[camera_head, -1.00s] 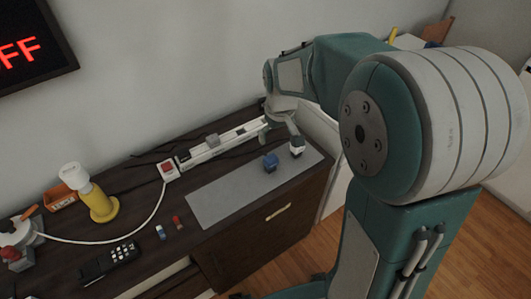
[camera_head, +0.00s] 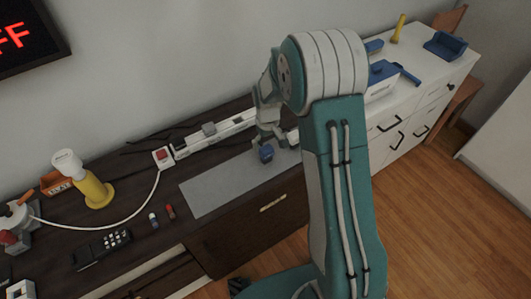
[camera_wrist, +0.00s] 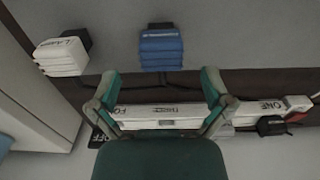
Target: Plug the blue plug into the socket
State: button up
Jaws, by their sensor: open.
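The blue plug (camera_head: 266,153) sits on the grey mat (camera_head: 215,190). In the wrist view the blue plug (camera_wrist: 161,48) lies just beyond the fingertips, roughly centred between them and apart from both. My gripper (camera_wrist: 160,82) is open and empty; in the head view it hangs close above the blue plug (camera_head: 268,139). The white power strip with the sockets (camera_head: 238,124) lies along the wall behind the mat. It crosses the wrist view below the plug (camera_wrist: 165,112), partly hidden by my gripper. A dark plug (camera_wrist: 270,125) is at its ONE end.
A white plug (camera_wrist: 62,55) stands beside the blue one; my arm mostly hides it in the head view. A red switch (camera_head: 162,154), yellow lamp (camera_head: 95,190), black phone (camera_head: 101,249) and small batteries (camera_head: 153,219) lie left. The mat's left part is clear.

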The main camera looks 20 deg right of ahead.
aim_at(268, 148)
notch_tip(268, 148, down, 4)
jog(key=shift+w+d+f, duration=0.1)
jog(key=shift+d, duration=0.05)
jog(key=shift+a+f, duration=0.25)
jog(key=shift+a, duration=0.15)
jog(key=shift+c, duration=0.3)
jog(key=shift+d, duration=0.2)
jog(key=c, duration=1.1)
jog(key=shift+c, duration=0.2)
